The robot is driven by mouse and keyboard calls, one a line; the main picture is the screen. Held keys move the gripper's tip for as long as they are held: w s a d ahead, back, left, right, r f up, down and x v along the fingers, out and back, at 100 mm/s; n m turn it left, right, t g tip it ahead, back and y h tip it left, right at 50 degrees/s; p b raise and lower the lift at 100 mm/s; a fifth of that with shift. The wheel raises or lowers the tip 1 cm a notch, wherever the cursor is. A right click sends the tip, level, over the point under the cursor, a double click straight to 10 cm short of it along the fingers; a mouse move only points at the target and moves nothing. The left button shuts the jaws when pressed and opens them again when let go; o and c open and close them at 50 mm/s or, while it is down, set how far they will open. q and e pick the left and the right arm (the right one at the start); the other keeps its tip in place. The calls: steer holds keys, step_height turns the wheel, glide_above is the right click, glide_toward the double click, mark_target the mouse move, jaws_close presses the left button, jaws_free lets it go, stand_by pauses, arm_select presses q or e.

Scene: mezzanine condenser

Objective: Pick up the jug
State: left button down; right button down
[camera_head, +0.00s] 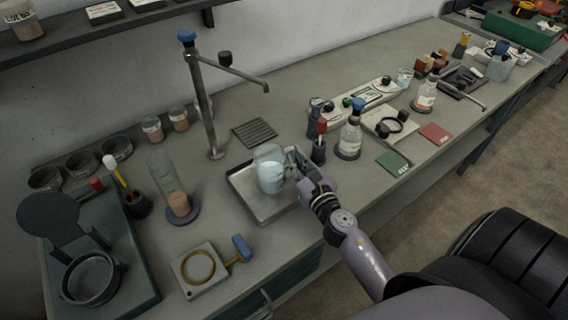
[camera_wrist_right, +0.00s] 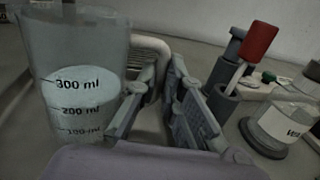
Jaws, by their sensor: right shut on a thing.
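The jug (camera_head: 270,171) is a clear measuring jug with pale liquid inside, standing upright in or just above the shallow metal sink tray (camera_head: 249,198). I cannot tell whether its base touches the tray. In the right wrist view the jug (camera_wrist_right: 80,85) fills the left side, with marks such as 300 ml and 200 ml. My right gripper (camera_head: 302,167) is at the jug's right side, shut on its handle. The wrist view shows the handle (camera_wrist_right: 152,52) running down between the fingers (camera_wrist_right: 165,108), which partly hide it. My left gripper is out of view.
A tall tap (camera_head: 207,110) stands behind the tray. A dark cup with a red-topped tool (camera_head: 319,146) and a blue-capped bottle (camera_head: 349,138) stand close to the right of my gripper. A glass dome (camera_head: 163,170) stands to the left. Bench front has some clear room.

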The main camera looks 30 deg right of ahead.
steer(key=shift+r, duration=0.1)
step_height(320, 180, up, 10)
steer(key=p, duration=0.5)
steer(key=shift+f+p, duration=0.25)
steer(key=shift+p, duration=0.05)
